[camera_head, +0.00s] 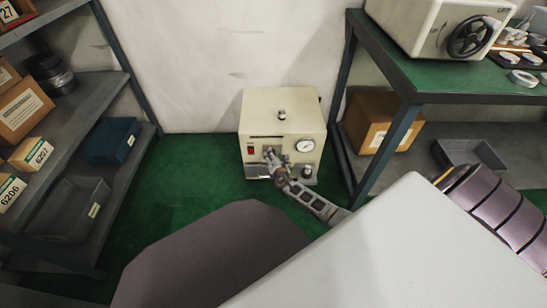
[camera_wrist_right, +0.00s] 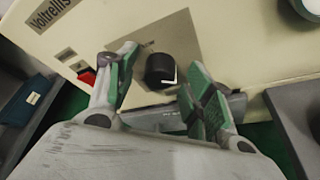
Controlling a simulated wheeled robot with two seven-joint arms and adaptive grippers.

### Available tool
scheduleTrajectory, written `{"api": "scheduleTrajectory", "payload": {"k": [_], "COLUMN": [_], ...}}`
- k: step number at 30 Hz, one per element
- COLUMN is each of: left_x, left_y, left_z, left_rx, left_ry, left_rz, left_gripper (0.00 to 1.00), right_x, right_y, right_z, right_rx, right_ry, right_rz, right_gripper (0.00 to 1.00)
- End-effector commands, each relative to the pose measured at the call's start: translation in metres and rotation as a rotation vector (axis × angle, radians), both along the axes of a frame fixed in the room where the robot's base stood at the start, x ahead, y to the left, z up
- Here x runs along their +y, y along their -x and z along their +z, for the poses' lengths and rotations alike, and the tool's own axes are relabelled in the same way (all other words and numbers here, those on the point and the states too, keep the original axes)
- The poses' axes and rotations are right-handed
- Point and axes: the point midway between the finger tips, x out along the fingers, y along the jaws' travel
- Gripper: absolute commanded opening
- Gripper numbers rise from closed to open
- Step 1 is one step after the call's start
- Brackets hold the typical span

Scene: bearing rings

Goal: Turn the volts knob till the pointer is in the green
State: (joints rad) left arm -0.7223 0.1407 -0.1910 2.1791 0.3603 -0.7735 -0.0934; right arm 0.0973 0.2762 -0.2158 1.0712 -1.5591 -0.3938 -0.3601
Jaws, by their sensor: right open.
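A cream instrument box (camera_head: 262,112) stands on the green floor against the wall. Its round gauge (camera_head: 305,146) is at the upper right of its front; the pointer is too small to read against any green band. A black knob (camera_wrist_right: 160,68) with a white mark sits on a grey-brown plate in the right wrist view. My right gripper (camera_head: 271,156) reaches the front of the box. In the right wrist view the gripper (camera_wrist_right: 158,75) is open, its green-padded fingers on either side of the knob with gaps visible. My left gripper is not in view.
A red switch (camera_head: 250,149) is left of my right gripper on the box front.

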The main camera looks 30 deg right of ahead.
Motion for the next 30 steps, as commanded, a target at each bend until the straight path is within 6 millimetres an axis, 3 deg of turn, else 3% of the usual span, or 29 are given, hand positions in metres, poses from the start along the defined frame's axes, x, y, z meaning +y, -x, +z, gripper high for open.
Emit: {"api": "scheduleTrajectory", "payload": {"k": [2, 12, 30], "left_x": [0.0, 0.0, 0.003], "left_y": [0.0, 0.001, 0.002], "left_z": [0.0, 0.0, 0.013], "left_rx": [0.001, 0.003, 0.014], "left_ry": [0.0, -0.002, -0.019], "left_rz": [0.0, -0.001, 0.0], "left_gripper": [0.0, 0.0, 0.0], "right_x": [0.0, 0.0, 0.002], "right_y": [0.0, 0.0, 0.0], "right_z": [0.0, 0.0, 0.002], "right_rx": [0.0, 0.0, 0.056], "right_ry": [0.0, 0.0, 0.089], "right_rz": [0.0, 0.0, 0.0], "right_gripper": [0.49, 0.06, 0.06]}}
